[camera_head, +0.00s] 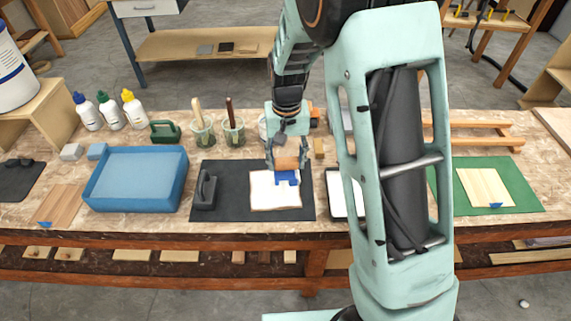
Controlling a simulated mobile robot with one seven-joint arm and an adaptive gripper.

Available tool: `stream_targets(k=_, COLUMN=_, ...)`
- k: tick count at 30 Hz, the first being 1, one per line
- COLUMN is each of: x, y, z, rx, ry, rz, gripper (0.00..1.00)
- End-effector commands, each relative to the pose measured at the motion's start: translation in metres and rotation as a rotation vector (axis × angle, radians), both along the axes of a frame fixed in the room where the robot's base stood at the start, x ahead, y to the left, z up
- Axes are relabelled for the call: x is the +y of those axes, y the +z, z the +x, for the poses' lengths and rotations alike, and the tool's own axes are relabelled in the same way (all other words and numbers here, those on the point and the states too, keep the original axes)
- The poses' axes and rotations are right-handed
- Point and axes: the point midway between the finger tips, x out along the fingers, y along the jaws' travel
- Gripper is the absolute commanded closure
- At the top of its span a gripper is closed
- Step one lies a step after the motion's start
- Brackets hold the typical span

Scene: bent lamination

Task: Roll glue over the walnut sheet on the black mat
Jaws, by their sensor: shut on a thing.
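The black mat (235,177) lies near the middle of the bench. On it is a rectangular sheet (275,198) that looks pale cream on top, with thin brownish edges. My gripper (288,160) is over the far part of this sheet and shut on a tool, seemingly the roller, with a tan body (287,160) and a blue part (287,179) below it. The blue part is at or just above the sheet; contact is unclear. My fingers hide part of the tool.
A dark handled block (206,190) stands on the mat's left side. A blue tray (137,180), glue bottles (110,112) and brush jars (202,132) lie left and behind. My arm partly hides a white-topped tray (337,196). A green mat (520,197) with a pale sheet (484,187) lies right.

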Motion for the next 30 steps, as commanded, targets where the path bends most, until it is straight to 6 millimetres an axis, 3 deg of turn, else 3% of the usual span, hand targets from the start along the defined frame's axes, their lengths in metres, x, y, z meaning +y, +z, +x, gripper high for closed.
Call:
stream_targets(k=18, x=-0.008, y=0.051, z=0.003, rx=0.005, ry=-0.001, rz=-0.002, gripper=0.75)
stream_targets(k=30, x=-0.009, y=0.057, z=0.004, rx=0.006, ry=-0.001, rz=-0.002, gripper=0.75)
